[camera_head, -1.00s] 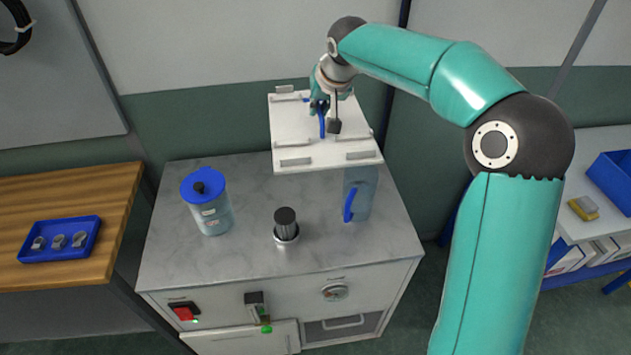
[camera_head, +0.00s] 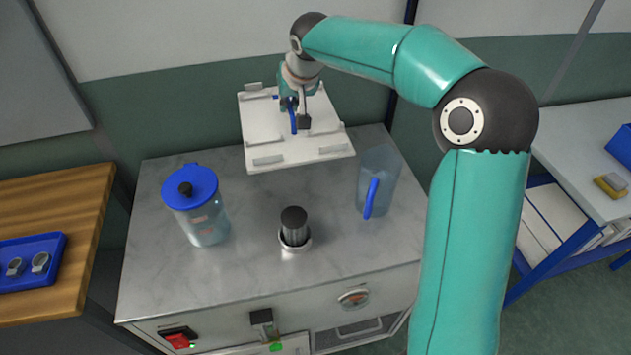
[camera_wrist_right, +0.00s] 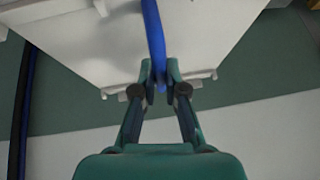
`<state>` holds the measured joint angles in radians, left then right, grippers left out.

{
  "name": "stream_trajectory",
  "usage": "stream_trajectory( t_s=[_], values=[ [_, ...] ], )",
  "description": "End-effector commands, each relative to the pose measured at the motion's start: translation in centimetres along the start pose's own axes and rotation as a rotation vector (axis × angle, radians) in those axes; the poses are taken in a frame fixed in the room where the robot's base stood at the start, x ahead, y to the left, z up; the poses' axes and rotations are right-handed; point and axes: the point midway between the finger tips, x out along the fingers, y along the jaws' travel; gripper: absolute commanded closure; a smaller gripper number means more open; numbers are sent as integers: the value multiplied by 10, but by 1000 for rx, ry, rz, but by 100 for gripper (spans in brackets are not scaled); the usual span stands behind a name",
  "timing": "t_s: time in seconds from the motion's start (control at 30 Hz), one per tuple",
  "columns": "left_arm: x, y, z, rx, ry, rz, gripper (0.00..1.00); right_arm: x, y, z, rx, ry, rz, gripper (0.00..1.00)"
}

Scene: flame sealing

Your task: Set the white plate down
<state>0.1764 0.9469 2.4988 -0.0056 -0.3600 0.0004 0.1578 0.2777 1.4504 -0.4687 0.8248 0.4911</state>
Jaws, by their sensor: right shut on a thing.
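The white plate (camera_head: 270,132) is held in the air above the back of the marble-topped cabinet (camera_head: 245,262), with small raised blocks along its edges. My right gripper (camera_head: 295,112) is over the plate and shut on its blue handle. The right wrist view shows the fingers (camera_wrist_right: 160,88) closed around the blue handle (camera_wrist_right: 153,35), with the plate's white face (camera_wrist_right: 95,45) beyond. The plate is apart from the cabinet top. My left gripper is not in view.
A blue-lidded jug (camera_head: 205,215) stands at left on the cabinet. A dark-topped metal cylinder (camera_head: 294,230) stands in the middle, and a clear pitcher with a blue handle (camera_head: 377,180) at right. A wooden table (camera_head: 60,215) with a blue tray (camera_head: 30,262) is at left.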

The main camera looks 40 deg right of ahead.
Motion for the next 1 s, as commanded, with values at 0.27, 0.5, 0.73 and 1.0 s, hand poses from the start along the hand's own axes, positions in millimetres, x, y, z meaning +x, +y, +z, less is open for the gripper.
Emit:
stream_trajectory(
  t_s=[0.27, 0.5, 0.73, 1.0],
  values=[
    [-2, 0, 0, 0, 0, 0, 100, 50, 18, 31, 12, 0, 8, 100],
    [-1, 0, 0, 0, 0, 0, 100, 99, 27, 61, 14, 1, 8, 100],
    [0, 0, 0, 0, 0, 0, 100, 121, 31, 73, 14, 6, 7, 100],
    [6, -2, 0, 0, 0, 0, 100, 146, 35, 89, 15, 2, 8, 100]
  ],
)
